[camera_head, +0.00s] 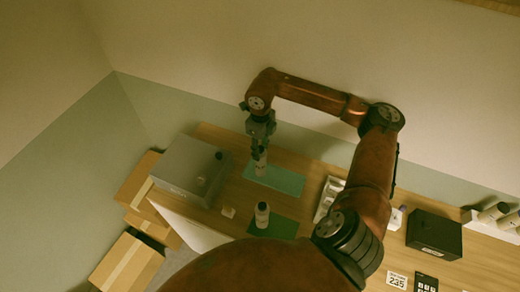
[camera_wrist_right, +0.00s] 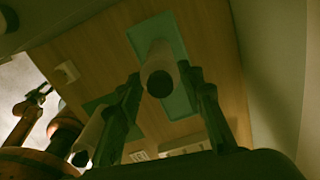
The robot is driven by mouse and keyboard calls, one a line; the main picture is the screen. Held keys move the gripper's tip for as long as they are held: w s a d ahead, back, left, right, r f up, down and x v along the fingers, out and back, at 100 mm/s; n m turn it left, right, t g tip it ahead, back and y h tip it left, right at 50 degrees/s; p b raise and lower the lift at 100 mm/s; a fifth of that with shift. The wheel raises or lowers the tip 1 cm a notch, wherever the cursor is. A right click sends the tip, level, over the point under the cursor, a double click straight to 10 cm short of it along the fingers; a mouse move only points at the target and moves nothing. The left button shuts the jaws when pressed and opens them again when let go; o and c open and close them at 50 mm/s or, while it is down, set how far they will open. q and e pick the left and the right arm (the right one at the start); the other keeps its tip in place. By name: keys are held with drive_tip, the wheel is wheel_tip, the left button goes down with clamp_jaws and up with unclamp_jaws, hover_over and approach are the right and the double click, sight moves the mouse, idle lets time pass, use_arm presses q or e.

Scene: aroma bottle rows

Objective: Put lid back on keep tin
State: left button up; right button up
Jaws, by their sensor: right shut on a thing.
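My right gripper (camera_head: 261,152) is shut on a pale bottle (camera_head: 261,168) over the teal mat (camera_head: 287,181). In the right wrist view the bottle (camera_wrist_right: 158,62) stands between the two fingers (camera_wrist_right: 163,88), its dark cap toward the camera. I cannot tell whether its base touches the mat. A grey box (camera_head: 178,168) with a dark round knob (camera_head: 219,156) stands left of the gripper; it may be the keep tin. I cannot make out a separate lid. My left gripper is not seen.
A second pale bottle (camera_head: 262,214) stands on a dark green mat (camera_head: 285,229) nearer me. A small pale block (camera_head: 228,212) lies beside it. A black box (camera_head: 434,234) and printed cards (camera_head: 397,281) are at the right. Cardboard boxes (camera_head: 128,262) stand left, beyond the table.

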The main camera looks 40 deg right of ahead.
drive_tip(key=o, duration=0.9)
drive_tip(key=shift+c, duration=0.2)
drive_tip(key=shift+o, duration=0.7)
drive_tip(key=o, duration=0.4)
drive_tip(key=shift+c, duration=0.2)
drive_tip(key=shift+r, duration=0.15)
drive_tip(key=shift+r+p, duration=1.8)
drive_tip(key=shift+r, duration=1.6)
drive_tip(key=shift+c, duration=0.4)
clamp_jaws()
